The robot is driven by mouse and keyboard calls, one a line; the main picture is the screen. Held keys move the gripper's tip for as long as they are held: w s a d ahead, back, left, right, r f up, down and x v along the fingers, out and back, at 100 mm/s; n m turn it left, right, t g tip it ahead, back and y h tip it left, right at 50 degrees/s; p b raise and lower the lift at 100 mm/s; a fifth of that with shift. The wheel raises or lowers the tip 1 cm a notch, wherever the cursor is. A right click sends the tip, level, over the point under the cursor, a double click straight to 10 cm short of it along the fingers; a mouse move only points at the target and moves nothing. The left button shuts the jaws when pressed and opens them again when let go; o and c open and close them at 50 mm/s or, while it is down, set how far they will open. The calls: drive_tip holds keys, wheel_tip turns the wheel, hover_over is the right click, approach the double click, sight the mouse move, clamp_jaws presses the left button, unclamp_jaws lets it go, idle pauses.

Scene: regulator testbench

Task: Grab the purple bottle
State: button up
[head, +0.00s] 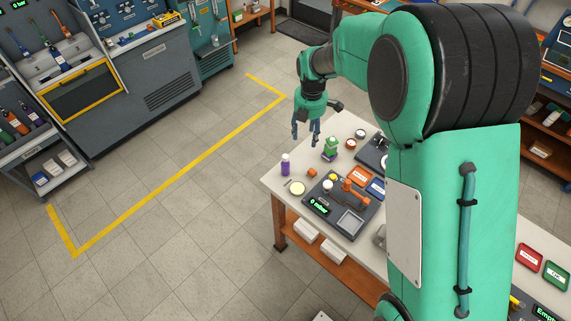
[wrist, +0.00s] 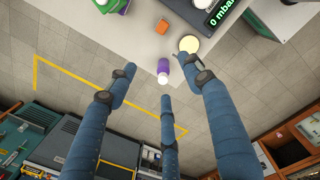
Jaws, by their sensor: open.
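The purple bottle (head: 285,165) with a white cap stands upright near the left corner of the workbench. My gripper (head: 306,133) hangs above and behind the bench corner, fingers pointing down, open and empty. In the wrist view the purple bottle (wrist: 163,66) appears between the fingertips of my open gripper (wrist: 159,76), with its white cap toward the camera. No finger appears to touch it; the exact gap is hard to tell.
A green and purple object (head: 330,149) stands right of the bottle. A round pale dish (head: 297,188), an orange piece (head: 311,173) and a dark regulator panel (head: 335,206) are close by. The floor left of the bench is clear.

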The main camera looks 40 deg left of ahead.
sight(285, 156)
drive_tip(key=s+a+f+n, duration=0.1)
drive_tip(key=a+f, duration=0.1)
drive_tip(key=s+a+f+n, duration=0.1)
drive_tip(key=a+f, duration=0.1)
drive_tip(key=s+a+f+n, duration=0.1)
drive_tip(key=s+a+f, duration=0.1)
drive_tip(key=shift+s+a+f+p, duration=0.1)
drive_tip(key=shift+a+f+p, duration=0.15)
drive_tip(key=shift+p, duration=0.15)
drive_tip(key=shift+d+f, duration=0.1)
drive_tip(key=shift+f, duration=4.2)
drive_tip(key=shift+f, duration=0.1)
drive_tip(key=shift+f+p, duration=0.5)
drive_tip(key=shift+f, duration=1.95)
clamp_jaws()
